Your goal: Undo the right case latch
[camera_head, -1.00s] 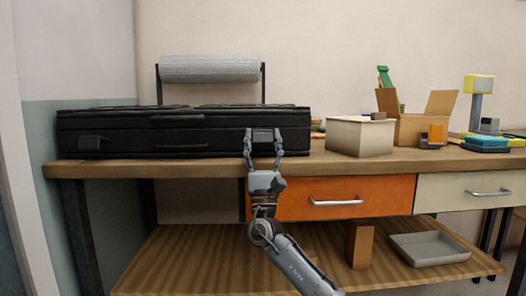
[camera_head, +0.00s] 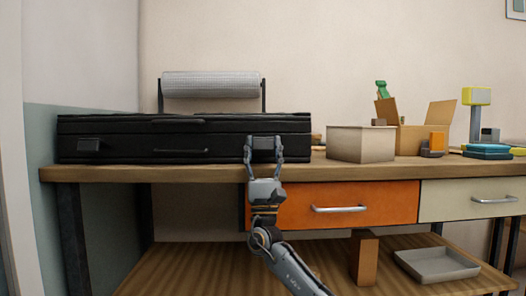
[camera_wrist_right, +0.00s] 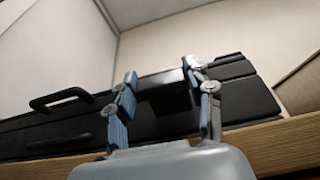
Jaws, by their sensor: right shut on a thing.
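The long black case (camera_head: 220,126) lies flat and closed on the wooden bench, and its front also fills the wrist view (camera_wrist_right: 60,128). The right case latch (camera_head: 264,143) is a small dark block at the right of the case front. My right gripper (camera_head: 264,148) has one finger on each side of this latch and is shut on it. In the right wrist view the gripper (camera_wrist_right: 162,72) straddles the dark latch (camera_wrist_right: 165,95), partly hidden by the fingers. The left latch (camera_head: 89,144) sits at the case's left end. My left gripper is not in view.
A carry handle (camera_head: 180,151) is on the case front between the latches. A pale box (camera_head: 360,144) and an open cardboard box (camera_head: 412,138) stand to the right on the bench (camera_head: 220,173). An orange drawer (camera_head: 380,205) is below. A roll (camera_head: 210,84) stands behind.

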